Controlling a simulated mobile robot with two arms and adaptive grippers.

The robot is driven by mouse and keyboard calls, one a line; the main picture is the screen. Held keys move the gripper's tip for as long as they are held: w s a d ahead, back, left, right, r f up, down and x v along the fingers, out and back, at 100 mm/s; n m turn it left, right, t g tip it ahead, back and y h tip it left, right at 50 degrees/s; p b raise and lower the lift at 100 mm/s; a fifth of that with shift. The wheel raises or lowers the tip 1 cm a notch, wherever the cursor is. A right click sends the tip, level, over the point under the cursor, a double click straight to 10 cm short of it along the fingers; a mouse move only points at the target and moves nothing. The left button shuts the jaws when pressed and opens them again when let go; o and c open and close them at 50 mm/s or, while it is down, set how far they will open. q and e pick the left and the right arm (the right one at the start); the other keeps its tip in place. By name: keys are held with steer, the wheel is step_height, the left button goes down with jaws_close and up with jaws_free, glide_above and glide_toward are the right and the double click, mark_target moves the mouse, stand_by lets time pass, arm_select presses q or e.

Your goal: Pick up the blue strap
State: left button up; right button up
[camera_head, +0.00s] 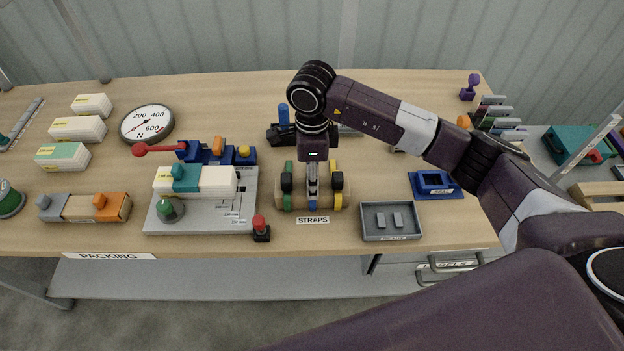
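The blue strap (312,205) lies on a wooden strap holder (324,199) behind the "STRAPS" label, mostly hidden by my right gripper. A green strap (288,201) is to its left and a yellow strap (337,200) to its right. My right gripper (312,183) points down over the holder. Its dark fingers are spread apart, one in front of the green strap and one in front of the yellow strap, with the blue strap between them. I cannot tell whether they touch any strap. My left gripper is not in view.
A grey tray (375,236) with two small blocks and a blue frame (423,193) stand to the right. A grey board (214,224) with a white-and-teal box and a red-topped button (261,230) are to the left. A round dial (146,124) lies at the back left.

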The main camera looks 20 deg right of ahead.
jaws_close()
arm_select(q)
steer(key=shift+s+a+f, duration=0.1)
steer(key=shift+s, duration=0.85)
